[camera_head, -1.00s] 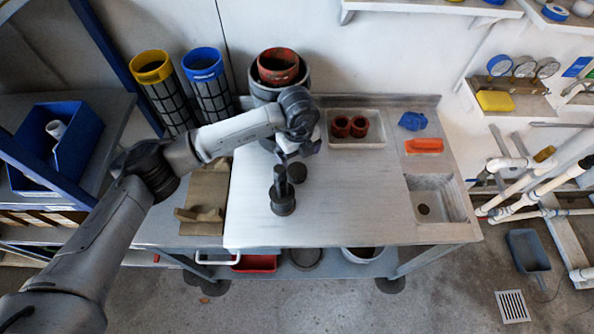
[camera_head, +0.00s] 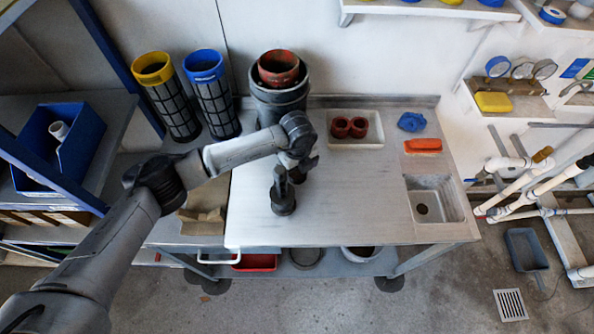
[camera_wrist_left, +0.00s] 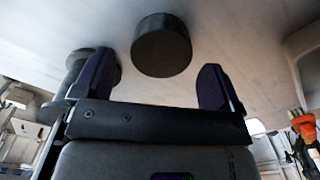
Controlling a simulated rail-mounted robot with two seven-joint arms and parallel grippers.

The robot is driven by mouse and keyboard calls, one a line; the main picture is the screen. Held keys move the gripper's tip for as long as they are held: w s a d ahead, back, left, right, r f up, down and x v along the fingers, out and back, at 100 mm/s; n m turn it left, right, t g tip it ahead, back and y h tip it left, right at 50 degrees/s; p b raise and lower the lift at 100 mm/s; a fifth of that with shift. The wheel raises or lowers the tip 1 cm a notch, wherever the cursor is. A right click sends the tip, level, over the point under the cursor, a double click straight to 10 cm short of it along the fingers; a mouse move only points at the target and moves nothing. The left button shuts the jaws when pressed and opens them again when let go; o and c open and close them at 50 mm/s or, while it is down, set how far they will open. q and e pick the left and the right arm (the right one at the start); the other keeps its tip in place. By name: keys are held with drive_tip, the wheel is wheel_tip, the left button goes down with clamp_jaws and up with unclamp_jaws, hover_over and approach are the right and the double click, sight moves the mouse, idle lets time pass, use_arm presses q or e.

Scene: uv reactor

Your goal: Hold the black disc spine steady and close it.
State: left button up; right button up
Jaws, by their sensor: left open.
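The black disc spine (camera_head: 283,200) stands upright on the metal bench, a dark stem on a round base. It shows in part in the left wrist view (camera_wrist_left: 76,62), behind the left-hand finger. A short black cylinder (camera_wrist_left: 162,45) sits on the bench just beside it, apart from it. In the head view my gripper mostly hides this cylinder. My left gripper (camera_head: 301,166) is open above the bench, by the cylinder and just behind the spine. In the left wrist view its fingers (camera_wrist_left: 158,72) stand apart with the cylinder showing beyond the gap. My right gripper is not in view.
A dark bucket (camera_head: 278,97) with a red pot stands behind my wrist. A white tray (camera_head: 357,141) holds two red rings. A blue item (camera_head: 411,121), an orange item (camera_head: 423,145) and a sink (camera_head: 434,200) lie right. The bench's middle is clear.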

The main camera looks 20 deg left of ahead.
use_arm(q)
drive_tip(key=shift+f, duration=1.4)
drive_tip(key=c, duration=1)
drive_tip(key=shift+o, duration=0.2)
drive_tip(key=shift+r, duration=0.1)
